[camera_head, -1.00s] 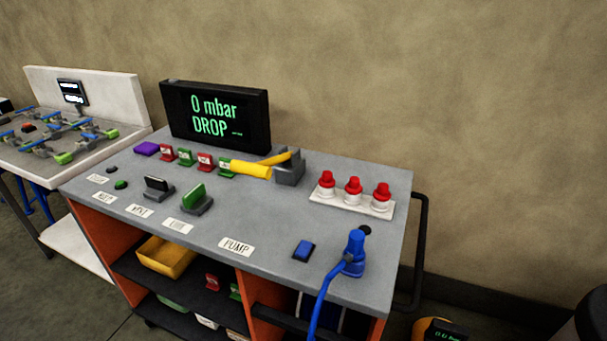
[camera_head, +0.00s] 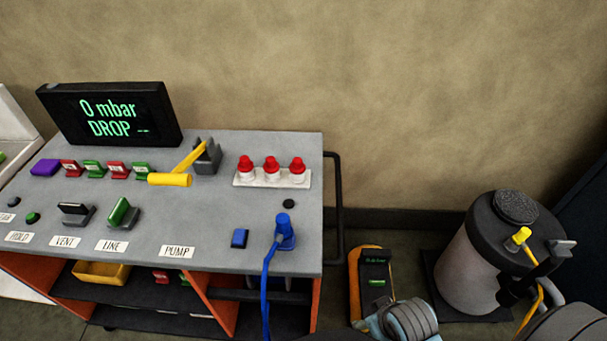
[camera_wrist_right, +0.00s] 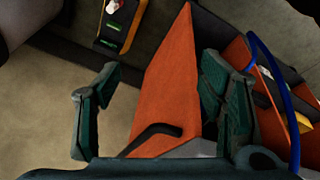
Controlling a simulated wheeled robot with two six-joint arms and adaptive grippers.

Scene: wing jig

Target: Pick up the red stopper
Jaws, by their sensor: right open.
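Three red stoppers stand upright in a row, the left one (camera_head: 246,163), the middle one (camera_head: 271,165) and the right one (camera_head: 297,165), each on a white base on a white rack (camera_head: 243,184) at the cart top's back right. My right gripper (camera_wrist_right: 158,72) is open and empty in the right wrist view, its dark green fingers apart beside the cart's orange side panel (camera_wrist_right: 168,75). No stopper is clear between the fingers. In the head view only part of my right arm shows at the bottom, right of the cart, well away from the stoppers. My left gripper is not in view.
A blue plug with a hose (camera_head: 285,231) stands in front of the rack. A black handle (camera_head: 336,205) sticks out from the cart's right end. A yellow and black device (camera_head: 374,285) and a grey tank (camera_head: 470,265) stand right of the cart. A display (camera_head: 110,115) reads "0 mbar DROP".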

